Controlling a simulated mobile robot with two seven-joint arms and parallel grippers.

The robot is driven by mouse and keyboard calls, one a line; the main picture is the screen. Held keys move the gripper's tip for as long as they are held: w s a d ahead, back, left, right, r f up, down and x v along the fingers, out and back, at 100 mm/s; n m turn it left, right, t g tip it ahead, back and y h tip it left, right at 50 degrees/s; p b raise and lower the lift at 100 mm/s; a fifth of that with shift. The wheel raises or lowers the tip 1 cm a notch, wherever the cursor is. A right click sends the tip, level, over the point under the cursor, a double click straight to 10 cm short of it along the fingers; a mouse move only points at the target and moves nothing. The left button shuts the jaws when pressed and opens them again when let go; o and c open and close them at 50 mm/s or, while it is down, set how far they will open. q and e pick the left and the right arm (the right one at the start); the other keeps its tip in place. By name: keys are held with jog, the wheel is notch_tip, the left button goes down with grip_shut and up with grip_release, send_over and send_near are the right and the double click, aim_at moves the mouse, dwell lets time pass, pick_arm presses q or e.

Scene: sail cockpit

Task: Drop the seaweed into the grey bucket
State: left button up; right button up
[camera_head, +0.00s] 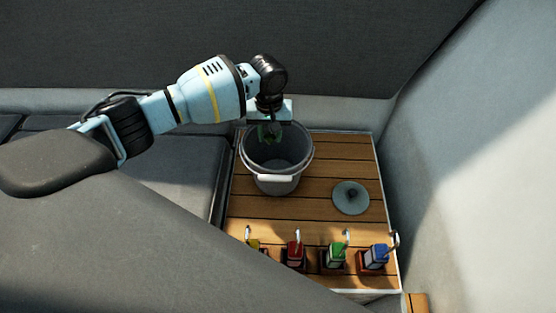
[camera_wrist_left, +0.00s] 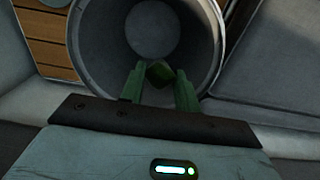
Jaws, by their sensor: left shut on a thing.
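The grey bucket (camera_head: 276,183) stands upright on the slatted wooden table, its open top facing up. In the left wrist view its wall (camera_wrist_left: 92,50) and round floor show, and I see nothing lying on that floor. My left gripper (camera_head: 268,130) is over the far side of the bucket's mouth, pointing down. Its two green fingers (camera_wrist_left: 160,80) are shut on the seaweed (camera_wrist_left: 162,73), a small dark green piece between the fingertips. The seaweed is hard to make out in the head view. My right gripper is not in view.
A round grey disc (camera_head: 351,197) lies on the wooden table (camera_head: 330,150) right of the bucket. Several coloured blocks with metal hooks, such as the green one (camera_head: 336,255), line the front edge. Grey cushions (camera_head: 180,165) lie left; a pale wall (camera_head: 470,190) rises right.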

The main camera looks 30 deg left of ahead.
pick_arm(q)
jog(key=o, duration=1)
jog(key=shift+o, duration=0.2)
notch_tip(320, 180, up, 8)
jog(key=shift+f+p, duration=0.1)
jog(key=shift+p, duration=0.45)
jog(key=shift+s, duration=0.1)
